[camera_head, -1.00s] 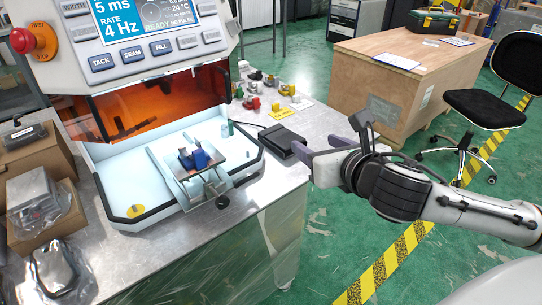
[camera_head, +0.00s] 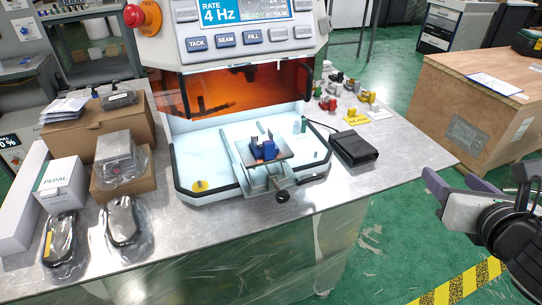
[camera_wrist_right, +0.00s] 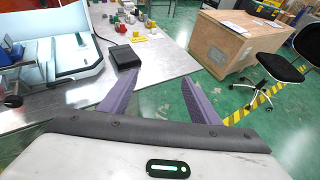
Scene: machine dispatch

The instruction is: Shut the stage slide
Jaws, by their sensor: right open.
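The stage slide (camera_head: 258,177) is a metal plate on rails, standing out at the front of the white machine chamber (camera_head: 205,158). A blue clamp block (camera_head: 263,150) sits on it, and a dark round knob (camera_head: 282,196) with a lever is at its front. In the right wrist view the knob (camera_wrist_right: 13,101) shows at the left edge. My right gripper (camera_head: 442,188) is open and empty, beyond the table's right edge and well apart from the slide. Its two purple fingers (camera_wrist_right: 160,100) are spread in the wrist view. My left gripper is not in view.
A black pedal box (camera_head: 354,147) lies on the table right of the machine. Small coloured parts (camera_head: 350,100) stand behind it. Boxes (camera_head: 98,130) and bagged items (camera_head: 124,221) fill the left. A wooden crate (camera_head: 470,110) stands at the right. The front right tabletop is clear.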

